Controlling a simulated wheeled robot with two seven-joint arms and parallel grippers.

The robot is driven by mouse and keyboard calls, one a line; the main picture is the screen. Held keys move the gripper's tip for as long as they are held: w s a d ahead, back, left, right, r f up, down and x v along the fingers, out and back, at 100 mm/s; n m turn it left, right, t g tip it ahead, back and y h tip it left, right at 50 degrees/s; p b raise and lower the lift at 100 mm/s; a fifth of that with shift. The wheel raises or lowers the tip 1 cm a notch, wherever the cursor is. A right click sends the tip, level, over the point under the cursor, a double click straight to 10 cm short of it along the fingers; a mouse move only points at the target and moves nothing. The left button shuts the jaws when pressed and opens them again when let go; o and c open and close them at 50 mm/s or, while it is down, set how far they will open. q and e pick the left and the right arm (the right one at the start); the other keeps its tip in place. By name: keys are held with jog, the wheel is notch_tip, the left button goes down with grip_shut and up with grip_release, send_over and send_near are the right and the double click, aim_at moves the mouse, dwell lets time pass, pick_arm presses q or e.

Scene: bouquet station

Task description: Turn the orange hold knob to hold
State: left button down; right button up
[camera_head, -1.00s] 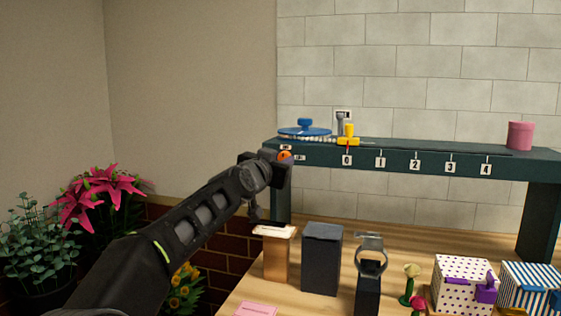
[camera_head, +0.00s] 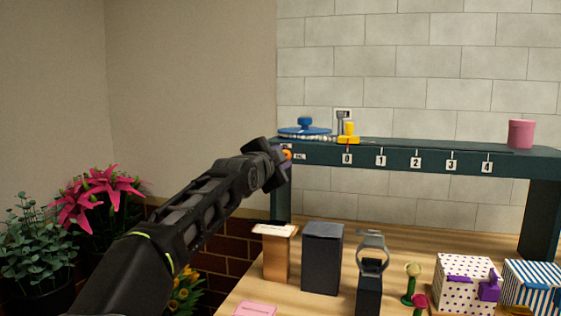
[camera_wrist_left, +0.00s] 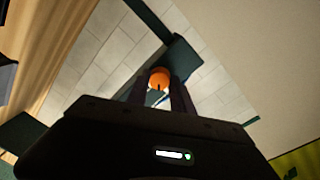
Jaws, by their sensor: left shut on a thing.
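The orange hold knob (camera_head: 287,155) is on the front face of the dark green shelf, at its left end. In the head view it is mostly hidden by my left gripper (camera_head: 284,160). In the left wrist view the orange knob (camera_wrist_left: 159,78) shows between the two fingers of my left gripper (camera_wrist_left: 160,92), with a dark mark on its face. The left gripper is shut on the knob. A small white label (camera_head: 299,156) is just right of the knob; I cannot read it. My right gripper is not in view.
The dark green shelf (camera_head: 400,160) carries a blue-knobbed disc (camera_head: 304,130), a yellow slider (camera_head: 348,134) over mark 0, and a pink canister (camera_head: 520,134). Below on the wooden table stand a dark box (camera_head: 322,258), a wooden post (camera_head: 276,256) and gift boxes (camera_head: 465,282). Potted flowers (camera_head: 100,195) are at left.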

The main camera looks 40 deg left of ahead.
pick_arm(q)
jog(key=shift+d+m+y+p, duration=0.15)
jog(key=shift+m+p, duration=0.35)
jog(key=shift+m, duration=1.4)
jog(key=shift+a+m+y+p, duration=0.15)
jog(key=shift+m+p, duration=0.3)
jog(key=shift+m, duration=1.45)
jog(key=c, duration=1.1)
grip_release()
jog(key=shift+d, duration=0.1)
